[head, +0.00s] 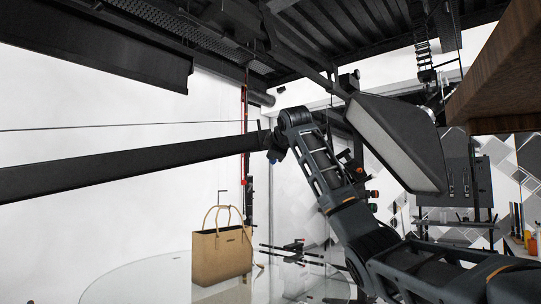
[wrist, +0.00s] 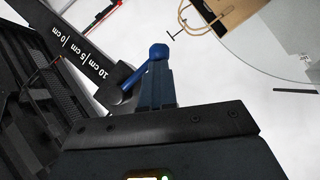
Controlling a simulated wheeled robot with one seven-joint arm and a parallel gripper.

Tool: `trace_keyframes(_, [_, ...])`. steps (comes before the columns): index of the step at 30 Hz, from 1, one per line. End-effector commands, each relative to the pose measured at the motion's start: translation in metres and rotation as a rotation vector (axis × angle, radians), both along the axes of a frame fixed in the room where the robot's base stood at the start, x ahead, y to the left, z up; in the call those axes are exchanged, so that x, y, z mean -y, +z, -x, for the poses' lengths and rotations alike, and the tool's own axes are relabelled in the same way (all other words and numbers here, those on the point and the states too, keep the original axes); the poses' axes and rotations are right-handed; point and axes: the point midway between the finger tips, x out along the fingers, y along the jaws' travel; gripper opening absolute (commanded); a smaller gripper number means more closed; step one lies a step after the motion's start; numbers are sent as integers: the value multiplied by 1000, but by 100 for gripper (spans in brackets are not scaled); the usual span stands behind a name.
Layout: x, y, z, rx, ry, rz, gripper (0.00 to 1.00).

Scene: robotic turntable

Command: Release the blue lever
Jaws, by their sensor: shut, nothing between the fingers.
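My gripper (wrist: 160,70) has narrow blue fingers, shut together with nothing held. The fingertips overlap the lever just below the knob in the picture; I cannot tell if they touch it. In the head view my arm reaches the right end of the long black bar (head: 120,168); the lever is too small there to make out clearly.
A tan handbag (head: 222,255) stands on a round clear turntable (head: 130,282) below the bar's end. A black light panel (head: 400,140) hangs right of my arm. A wooden edge (head: 505,70) is at upper right. Open space lies left, below the bar.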

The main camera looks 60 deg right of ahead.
Motion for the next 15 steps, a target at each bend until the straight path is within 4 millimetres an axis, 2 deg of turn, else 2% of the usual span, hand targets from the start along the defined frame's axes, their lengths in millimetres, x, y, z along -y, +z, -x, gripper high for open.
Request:
trace_keyframes(1, [2, -8, -1, -14, 1, 29, 0])
trace_keyframes(15, [15, -11, 1, -66, 3, 237, 0])
